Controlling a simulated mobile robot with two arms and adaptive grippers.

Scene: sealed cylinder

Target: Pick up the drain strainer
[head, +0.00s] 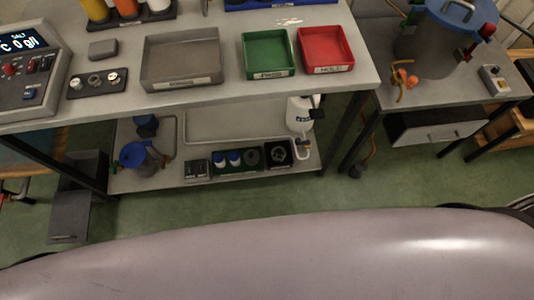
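I cannot tell for sure which thing is the drain strainer. On the lower shelf, a dark round slotted piece (278,154) sits in a small black square holder and looks most like one. Beside it a plain dark disc (251,156) lies in a green-edged tray with two small blue-topped jars (227,159). On the tabletop, a black plate (97,84) carries several small round metal parts, too small to identify. Neither of my grippers is in view.
The grey bench (215,98) holds a grey tray (182,83), a green tray (268,72), a red tray (326,68) and a control box (28,70). The lower shelf (215,178) also bears a blue-topped vessel (136,157) and white bottle (298,112). Green floor (215,200) lies clear in front.

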